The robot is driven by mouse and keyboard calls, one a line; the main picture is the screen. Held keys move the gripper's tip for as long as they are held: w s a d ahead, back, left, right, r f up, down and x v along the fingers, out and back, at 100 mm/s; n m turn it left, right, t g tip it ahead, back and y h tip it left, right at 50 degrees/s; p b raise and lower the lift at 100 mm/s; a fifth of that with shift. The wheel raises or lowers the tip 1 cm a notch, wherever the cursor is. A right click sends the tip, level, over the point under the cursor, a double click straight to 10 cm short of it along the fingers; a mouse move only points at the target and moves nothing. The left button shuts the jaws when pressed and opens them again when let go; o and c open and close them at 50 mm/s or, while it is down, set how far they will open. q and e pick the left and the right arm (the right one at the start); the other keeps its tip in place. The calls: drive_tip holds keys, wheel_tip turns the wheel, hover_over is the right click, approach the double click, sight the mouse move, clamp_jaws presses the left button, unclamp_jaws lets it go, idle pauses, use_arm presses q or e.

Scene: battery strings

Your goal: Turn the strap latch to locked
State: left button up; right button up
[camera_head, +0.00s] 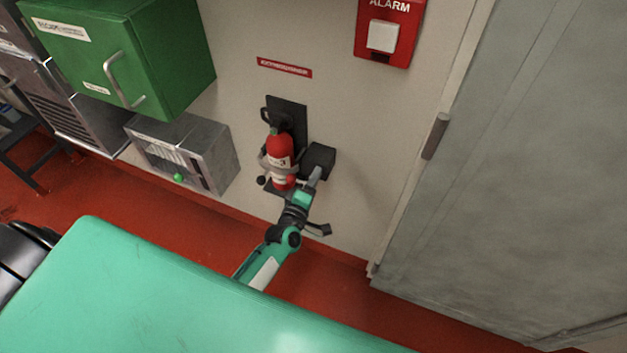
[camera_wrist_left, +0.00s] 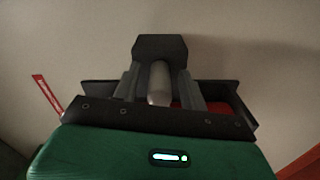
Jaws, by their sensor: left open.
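A red fire extinguisher (camera_head: 281,151) hangs upright on a dark wall plate, with a grey strap around its body. A dark latch block (camera_head: 319,157) sits on the wall just right of it and also shows in the left wrist view (camera_wrist_left: 160,46). A pale grey rounded lever (camera_wrist_left: 159,84) sticks out from the block. My left gripper (camera_head: 312,181) is at the block, and in the left wrist view its two fingers (camera_wrist_left: 158,75) lie on either side of the lever. I cannot tell whether they touch it. My right gripper is out of view.
A green cabinet (camera_head: 165,55) and a metal box (camera_head: 190,150) with a green knob are on the wall to the left. A red alarm box (camera_head: 388,30) is above right. A grey door (camera_head: 510,180) stands at the right. Wall between latch and door is clear.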

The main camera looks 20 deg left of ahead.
use_arm(q)
drive_tip(key=shift+s+f, duration=0.1)
drive_tip(key=shift+s, duration=0.45)
drive_tip(key=s+b, duration=0.1)
drive_tip(key=s, duration=1.1)
drive_tip(key=shift+s+a+b, duration=0.2)
drive_tip(key=shift+s+b, duration=0.15)
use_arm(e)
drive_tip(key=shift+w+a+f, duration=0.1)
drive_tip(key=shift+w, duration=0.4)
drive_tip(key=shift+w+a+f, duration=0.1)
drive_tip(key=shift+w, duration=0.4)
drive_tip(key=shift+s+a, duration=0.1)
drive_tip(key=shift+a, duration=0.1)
